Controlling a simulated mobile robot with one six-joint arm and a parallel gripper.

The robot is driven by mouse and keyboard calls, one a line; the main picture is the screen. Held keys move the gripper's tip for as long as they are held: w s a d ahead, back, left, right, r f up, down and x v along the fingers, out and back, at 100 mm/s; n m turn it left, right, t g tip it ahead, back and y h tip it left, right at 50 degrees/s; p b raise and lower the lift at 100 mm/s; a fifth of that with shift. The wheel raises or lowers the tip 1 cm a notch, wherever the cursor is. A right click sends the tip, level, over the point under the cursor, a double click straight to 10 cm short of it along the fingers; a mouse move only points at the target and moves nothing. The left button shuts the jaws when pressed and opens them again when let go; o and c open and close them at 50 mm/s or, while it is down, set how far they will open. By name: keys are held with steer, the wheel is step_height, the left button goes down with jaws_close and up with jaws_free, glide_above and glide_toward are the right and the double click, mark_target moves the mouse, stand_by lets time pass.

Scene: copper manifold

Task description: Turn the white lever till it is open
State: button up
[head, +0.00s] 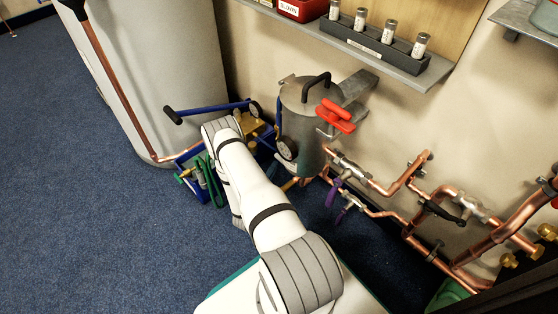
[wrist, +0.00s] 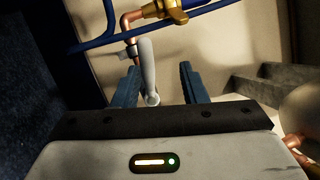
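The white lever (wrist: 148,66) shows in the wrist view as a pale, rounded handle running from a copper pipe down toward my gripper. My gripper (wrist: 158,70) has its two blue fingers apart, one on each side of the lever. The lever sits nearer the left finger, and a clear gap shows on its right. I cannot tell whether the left finger touches it. In the head view my arm reaches to the blue-framed equipment beside the grey cylinder, and it hides my gripper and the lever.
Copper pipe with a brass fitting (wrist: 178,10) and a blue bar (wrist: 100,42) lie just beyond the fingers. A steel vessel (head: 312,120) with a red handle (head: 336,115) stands right of my arm. Copper pipework (head: 400,190) lines the wall. The blue carpet (head: 80,200) at left is clear.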

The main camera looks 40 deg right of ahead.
mark_target(280, 157)
steer(key=shift+n+t+y, duration=0.4)
steer(key=shift+n+t, duration=0.3)
steer(key=shift+t, duration=0.1)
steer(key=w+d+b, duration=0.1)
steer(key=d, duration=0.1)
steer(key=w+d, duration=0.1)
steer(key=d, duration=0.1)
steer(key=w+d+b, duration=0.1)
steer(key=d, duration=0.1)
steer(key=shift+b, duration=0.35)
steer(key=shift+c, duration=0.3)
jaws_close()
